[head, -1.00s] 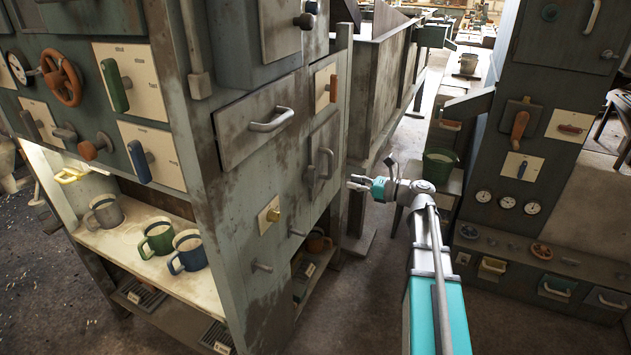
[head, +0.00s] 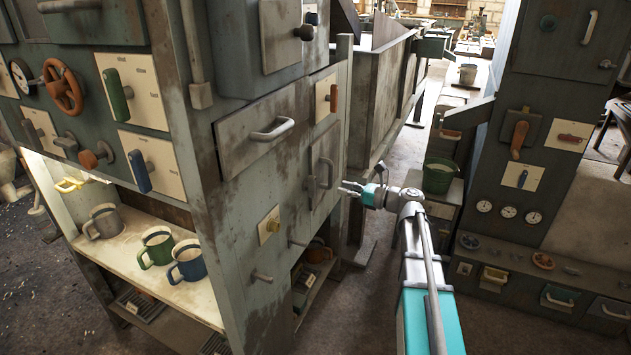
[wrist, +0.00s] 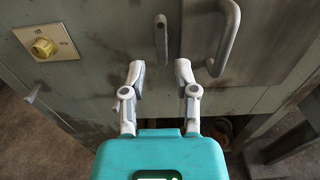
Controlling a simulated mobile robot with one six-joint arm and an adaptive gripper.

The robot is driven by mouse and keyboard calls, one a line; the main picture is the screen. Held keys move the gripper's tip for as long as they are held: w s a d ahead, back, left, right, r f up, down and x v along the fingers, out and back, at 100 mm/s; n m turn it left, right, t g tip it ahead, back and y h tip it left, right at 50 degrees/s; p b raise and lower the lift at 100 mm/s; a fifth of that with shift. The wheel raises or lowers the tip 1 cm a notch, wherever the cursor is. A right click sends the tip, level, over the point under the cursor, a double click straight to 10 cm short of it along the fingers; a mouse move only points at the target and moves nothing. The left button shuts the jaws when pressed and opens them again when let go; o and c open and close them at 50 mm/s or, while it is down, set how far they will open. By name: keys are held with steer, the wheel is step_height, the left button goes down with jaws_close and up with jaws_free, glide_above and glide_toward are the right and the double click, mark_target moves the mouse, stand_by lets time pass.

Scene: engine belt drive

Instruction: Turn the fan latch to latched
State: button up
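My gripper (head: 345,189) is at the right side of the grey cabinet, near its small door (head: 324,160). In the wrist view my gripper (wrist: 160,75) is open, with nothing between its fingers. Straight ahead of the fingertips is a short upright grey lever (wrist: 161,39), which looks like the fan latch; no label shows on it. A gap shows between it and the fingers. It also appears in the head view as a thin lever (head: 310,184) left of the door handle. The curved grey door handle (wrist: 224,42) is just right of it.
A yellow knob on a cream plate (wrist: 43,47) is left of the lever. Below the panel is an open shelf. A drawer with a handle (head: 272,130) is above. Open floor lies right of the cabinet, before a second cabinet (head: 515,190).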

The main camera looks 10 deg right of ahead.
mark_target(315, 180)
steer(key=x, duration=1)
steer(key=shift+w+a, duration=0.1)
steer(key=shift+a, duration=0.05)
jaws_close()
